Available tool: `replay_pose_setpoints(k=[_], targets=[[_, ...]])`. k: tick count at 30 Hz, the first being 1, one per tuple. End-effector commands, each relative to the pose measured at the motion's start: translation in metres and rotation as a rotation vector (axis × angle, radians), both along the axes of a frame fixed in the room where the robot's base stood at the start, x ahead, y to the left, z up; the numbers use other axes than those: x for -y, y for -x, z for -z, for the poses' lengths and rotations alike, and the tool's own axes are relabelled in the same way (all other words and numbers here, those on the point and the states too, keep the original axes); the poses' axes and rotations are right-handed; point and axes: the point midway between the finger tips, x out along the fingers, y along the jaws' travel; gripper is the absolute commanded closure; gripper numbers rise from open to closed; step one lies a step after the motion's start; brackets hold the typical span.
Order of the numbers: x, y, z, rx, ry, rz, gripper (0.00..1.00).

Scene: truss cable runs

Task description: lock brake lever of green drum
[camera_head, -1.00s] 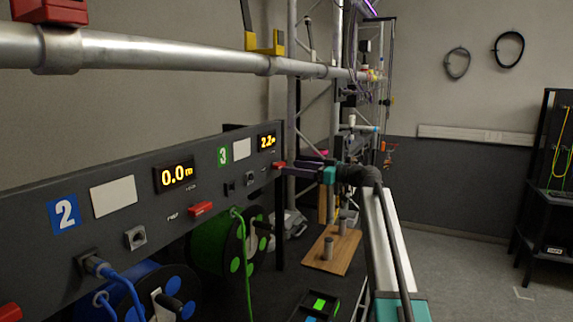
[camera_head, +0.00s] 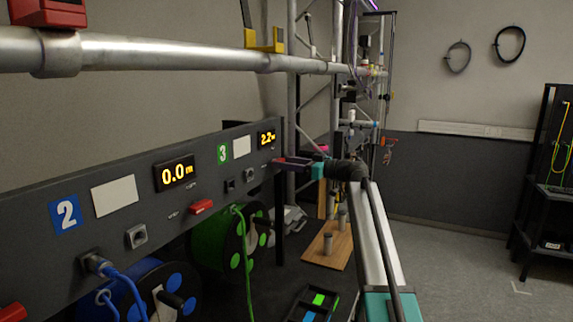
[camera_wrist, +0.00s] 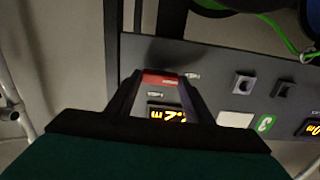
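The green drum (camera_head: 215,243) stands under the panel section marked 3, with a green cable (camera_head: 246,262) hanging from it. The red brake lever (camera_wrist: 160,80) of section 3 shows in the wrist view, below the panel's edge and beside the lit display. My gripper (camera_head: 284,163) is at the far right end of the panel in the head view and hides this lever there. In the wrist view the fingers of my gripper (camera_wrist: 161,77) are apart, one at each end of the lever; whether they touch it I cannot tell.
The dark panel (camera_head: 120,240) carries another red lever (camera_head: 201,207) under the 0.0 m display (camera_head: 176,175). A blue drum (camera_head: 130,295) stands at lower left. A metal pipe (camera_head: 170,53) runs above the panel. A wooden board (camera_head: 325,255) with metal posts lies behind my arm.

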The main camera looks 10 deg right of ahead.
Motion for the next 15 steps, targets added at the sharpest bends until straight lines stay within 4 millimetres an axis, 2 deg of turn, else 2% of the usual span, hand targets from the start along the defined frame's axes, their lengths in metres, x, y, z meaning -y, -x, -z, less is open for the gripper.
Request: replay_pose_setpoints(k=[15], targets=[[0.0003, -0.0009, 0.0015, -0.083, -0.061, 0.001, 0.76]])
